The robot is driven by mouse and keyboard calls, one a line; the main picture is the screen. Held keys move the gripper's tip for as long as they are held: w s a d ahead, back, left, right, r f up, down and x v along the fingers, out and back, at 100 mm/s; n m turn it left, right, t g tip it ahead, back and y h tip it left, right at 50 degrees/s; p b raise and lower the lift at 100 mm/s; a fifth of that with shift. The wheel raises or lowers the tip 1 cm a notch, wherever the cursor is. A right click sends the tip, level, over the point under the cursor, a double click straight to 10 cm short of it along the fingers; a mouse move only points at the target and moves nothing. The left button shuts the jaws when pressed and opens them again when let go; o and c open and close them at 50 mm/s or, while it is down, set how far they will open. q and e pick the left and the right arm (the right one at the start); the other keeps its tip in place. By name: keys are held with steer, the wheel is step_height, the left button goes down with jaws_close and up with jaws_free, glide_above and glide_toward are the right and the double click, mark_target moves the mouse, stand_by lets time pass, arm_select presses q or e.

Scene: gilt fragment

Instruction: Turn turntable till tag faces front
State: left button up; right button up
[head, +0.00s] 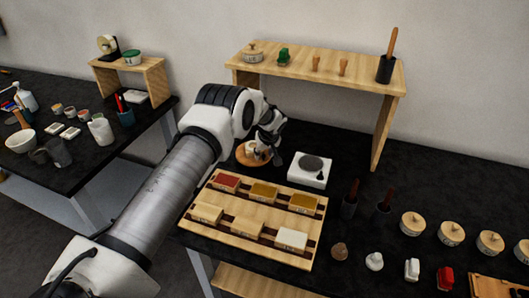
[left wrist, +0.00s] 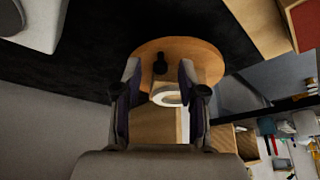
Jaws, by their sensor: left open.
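The turntable, a round orange-brown wooden disc (head: 245,160), is on the black table behind the tray; it also shows in the left wrist view (left wrist: 207,62). On it is a small pale object, partly hidden by my gripper. In the left wrist view a black peg (left wrist: 160,63) and a pale piece with a white ring (left wrist: 168,98) show at the disc. I cannot make out the tag or which way it faces. My left gripper (head: 268,149) is at the turntable, fingers apart on both sides of the pale piece (left wrist: 160,95). Contact cannot be told. My right gripper is not in view.
A wooden tray (head: 216,232) with several coloured blocks lies in front of the turntable. A white scale-like device (head: 310,170) stands close on its right. A wooden shelf (head: 330,75) stands behind. Several lidded pots and small items fill the table's right side.

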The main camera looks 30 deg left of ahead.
arm_select(q)
steer(key=shift+s+r, duration=0.15)
steer(key=c, duration=0.3)
jaws_close()
steer(key=shift+d, duration=0.1)
